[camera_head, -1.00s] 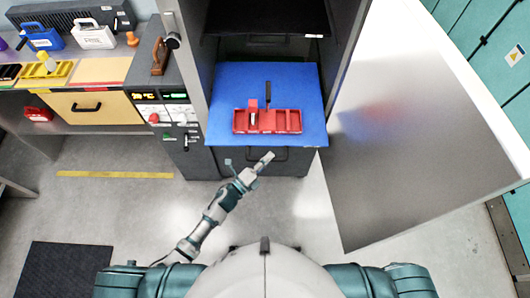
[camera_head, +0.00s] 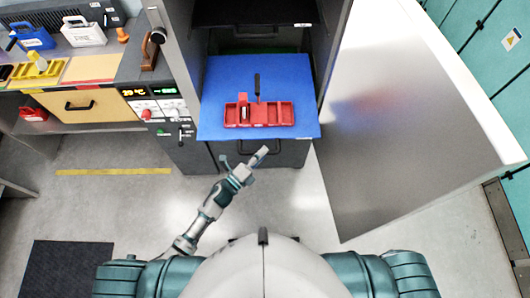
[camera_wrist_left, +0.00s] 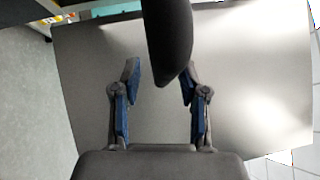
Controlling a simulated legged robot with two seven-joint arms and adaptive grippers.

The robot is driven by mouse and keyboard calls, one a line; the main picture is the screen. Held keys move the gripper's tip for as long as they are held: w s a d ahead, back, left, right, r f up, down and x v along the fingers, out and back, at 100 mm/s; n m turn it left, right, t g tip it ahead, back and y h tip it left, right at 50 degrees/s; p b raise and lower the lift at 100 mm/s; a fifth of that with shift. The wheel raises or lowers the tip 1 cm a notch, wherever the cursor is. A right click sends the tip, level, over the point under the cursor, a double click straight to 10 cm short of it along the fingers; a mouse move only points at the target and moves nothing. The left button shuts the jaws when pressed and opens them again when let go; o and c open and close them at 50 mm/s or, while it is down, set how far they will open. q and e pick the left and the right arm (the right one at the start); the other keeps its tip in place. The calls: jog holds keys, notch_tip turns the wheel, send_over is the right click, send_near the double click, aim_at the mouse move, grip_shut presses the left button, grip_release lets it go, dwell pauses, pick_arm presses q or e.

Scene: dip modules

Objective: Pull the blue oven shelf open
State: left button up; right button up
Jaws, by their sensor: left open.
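The blue oven shelf (camera_head: 222,98) sticks out of the open oven and carries a red compartment tray (camera_head: 268,115). A dark handle (camera_head: 278,148) shows just below the shelf's front edge. My left gripper (camera_head: 263,152) is in front of the shelf's lower front, close to the handle; I cannot tell from the head view whether they touch. In the left wrist view its two fingers (camera_wrist_left: 160,80) are apart, with a dark rounded bar (camera_wrist_left: 168,45) coming down between their tips. My right gripper is not in view.
The large grey oven door (camera_head: 400,130) stands open on the right. A control panel (camera_head: 165,108) with a red knob is left of the oven. A bench with a yellow drawer (camera_head: 85,106) is further left. The floor in front is clear, with a dark mat (camera_head: 65,270).

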pick_arm(q)
jog(key=v, duration=1.1)
jog(key=shift+s+d, duration=0.15)
jog(key=shift+d, duration=0.05)
jog(key=shift+a+f, duration=0.1)
jog(key=shift+a, duration=0.2)
jog(key=shift+a+f, duration=0.1)
